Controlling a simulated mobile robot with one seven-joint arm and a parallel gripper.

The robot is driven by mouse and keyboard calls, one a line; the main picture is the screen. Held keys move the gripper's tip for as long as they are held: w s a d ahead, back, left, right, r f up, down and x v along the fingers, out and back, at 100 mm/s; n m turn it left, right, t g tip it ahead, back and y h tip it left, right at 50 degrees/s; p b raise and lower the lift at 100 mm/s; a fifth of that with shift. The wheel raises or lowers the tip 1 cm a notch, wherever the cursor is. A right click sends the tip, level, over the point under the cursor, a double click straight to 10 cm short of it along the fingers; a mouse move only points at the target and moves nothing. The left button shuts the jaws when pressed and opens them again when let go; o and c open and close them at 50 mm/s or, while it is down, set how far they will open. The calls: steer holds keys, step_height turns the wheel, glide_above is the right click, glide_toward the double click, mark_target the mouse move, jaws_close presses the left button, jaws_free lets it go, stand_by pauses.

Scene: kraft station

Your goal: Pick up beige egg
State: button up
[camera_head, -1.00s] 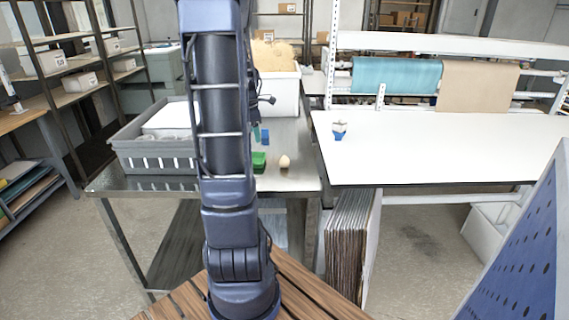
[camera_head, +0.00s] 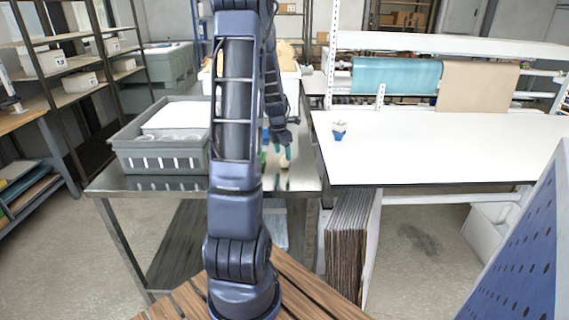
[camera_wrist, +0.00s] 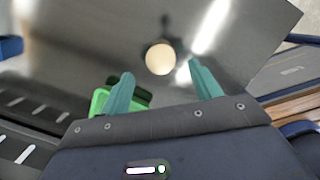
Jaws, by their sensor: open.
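The beige egg (camera_wrist: 160,59) sits on the shiny metal table (camera_wrist: 105,30). In the wrist view it lies just ahead of the fingertips, between their lines and nearer the right finger. In the head view the egg (camera_head: 284,161) shows only in part below the fingers. My gripper (camera_wrist: 160,72) is open and empty, with two teal fingers apart. It hangs low over the table in the head view (camera_head: 277,154). I cannot tell its exact height above the egg.
A green object (camera_wrist: 105,101) lies beside the left finger, partly hidden. A grey slotted crate (camera_head: 160,162) stands on the table's left. A white worktable (camera_head: 440,150) with a small blue-and-white item (camera_head: 339,131) is at right. A white bin stands behind my arm.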

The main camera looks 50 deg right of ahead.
mark_target(285, 160)
steer(key=shift+s+d+f, duration=0.1)
steer(key=shift+d+f, duration=0.05)
steer(key=shift+f, duration=0.7)
steer(key=shift+d+f, duration=0.2)
steer(key=shift+f, duration=0.65)
steer(key=shift+s+d+f, duration=0.1)
steer(key=shift+d+f, duration=0.05)
steer(key=shift+f, duration=0.7)
steer(key=shift+c, duration=0.4)
steer(key=c, duration=0.7)
